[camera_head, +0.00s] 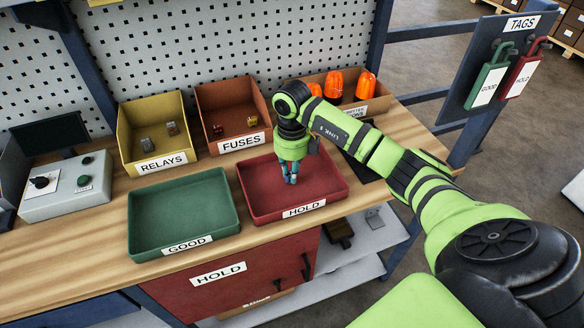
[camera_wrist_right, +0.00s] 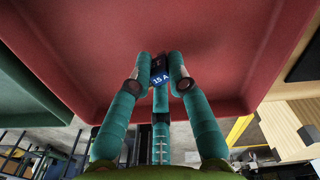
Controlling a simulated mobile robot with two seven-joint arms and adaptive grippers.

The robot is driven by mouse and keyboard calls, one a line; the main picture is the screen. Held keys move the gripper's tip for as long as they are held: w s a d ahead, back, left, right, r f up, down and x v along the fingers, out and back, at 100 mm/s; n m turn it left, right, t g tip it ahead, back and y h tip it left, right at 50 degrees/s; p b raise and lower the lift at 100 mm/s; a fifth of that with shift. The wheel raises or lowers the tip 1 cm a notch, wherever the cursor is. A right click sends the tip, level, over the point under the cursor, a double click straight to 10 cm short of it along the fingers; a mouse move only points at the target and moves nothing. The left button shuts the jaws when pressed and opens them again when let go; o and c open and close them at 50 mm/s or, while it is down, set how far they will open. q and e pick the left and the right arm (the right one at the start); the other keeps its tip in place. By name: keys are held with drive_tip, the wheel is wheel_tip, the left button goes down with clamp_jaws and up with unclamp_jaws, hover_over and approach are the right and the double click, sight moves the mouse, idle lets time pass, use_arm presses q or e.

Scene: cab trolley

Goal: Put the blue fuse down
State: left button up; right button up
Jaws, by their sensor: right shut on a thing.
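My right gripper (camera_head: 290,179) is over the red tray labelled HOLD (camera_head: 326,176), with its fingers pointing down into it. In the right wrist view, the gripper (camera_wrist_right: 159,84) is shut on the blue fuse (camera_wrist_right: 159,79), which is marked 15 A. The red tray floor (camera_wrist_right: 230,45) lies beyond the fuse; I cannot tell whether the fuse touches it. In the head view the fuse is mostly hidden by the fingers. My left gripper is not in view.
The empty green GOOD tray (camera_head: 185,221) stands left of the red tray. Behind are the yellow RELAYS bin (camera_head: 158,149), the FUSES bin (camera_head: 233,121) with a few small fuses, and a bin with orange beacons (camera_head: 334,85). A grey control box (camera_head: 68,188) stands at the left.

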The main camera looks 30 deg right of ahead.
drive_tip(key=shift+f, duration=0.3)
clamp_jaws()
drive_tip(key=shift+f, duration=0.1)
drive_tip(key=shift+f, duration=0.15)
drive_tip(key=o, duration=0.8)
unclamp_jaws()
drive_tip(key=shift+o, duration=0.2)
